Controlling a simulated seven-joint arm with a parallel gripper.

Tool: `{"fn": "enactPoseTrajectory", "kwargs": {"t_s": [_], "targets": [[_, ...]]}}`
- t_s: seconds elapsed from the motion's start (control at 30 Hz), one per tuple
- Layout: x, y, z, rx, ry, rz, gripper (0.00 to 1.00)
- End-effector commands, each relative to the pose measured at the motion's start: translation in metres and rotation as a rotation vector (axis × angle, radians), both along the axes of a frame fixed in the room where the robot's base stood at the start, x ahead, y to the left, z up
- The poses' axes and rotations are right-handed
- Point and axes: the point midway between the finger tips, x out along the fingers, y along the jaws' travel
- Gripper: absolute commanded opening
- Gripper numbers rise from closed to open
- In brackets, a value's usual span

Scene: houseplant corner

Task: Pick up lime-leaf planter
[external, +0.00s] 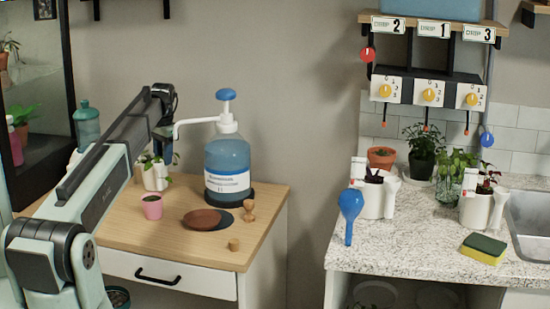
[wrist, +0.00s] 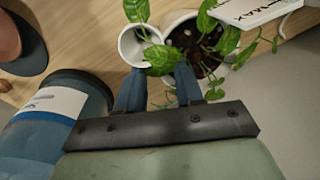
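The lime-leaf planter is a white pot with dark soil and trailing green leaves, seen in the wrist view (wrist: 172,30). A smaller white funnel-like tube (wrist: 126,44) stands at its left side, with leaves across its mouth. In the external view the planter (external: 156,181) stands at the back left of the wooden counter, partly behind my arm. My gripper (wrist: 160,74) is open, its two fingers apart below the tube's mouth in the wrist view, with the right finger near the pot's rim. Nothing is visibly clamped. I cannot tell whether either finger touches.
A blue pump bottle (external: 227,165) stands close right of the planter. A pink pot (external: 152,207), a brown dish (external: 201,220) and small wooden pieces sit in front. A white label card (wrist: 250,10) rises at the planter's edge. Other planters stand on the speckled counter (external: 420,240) at right.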

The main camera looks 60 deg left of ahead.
Motion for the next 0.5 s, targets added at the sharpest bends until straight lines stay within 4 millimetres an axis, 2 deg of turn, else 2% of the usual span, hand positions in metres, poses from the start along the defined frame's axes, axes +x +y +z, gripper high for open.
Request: {"fn": "enactPoseTrajectory", "kwargs": {"t_s": [0.1,0.37,0.5], "targets": [[-0.0006,0.0007,-0.0121,0.0,0.0,-0.001,0.36],[-0.0004,0.0012,-0.0134,0.0,-0.001,-0.001,0.36],[-0.0005,0.0011,-0.0134,0.0,0.0,-0.001,0.22]]}}
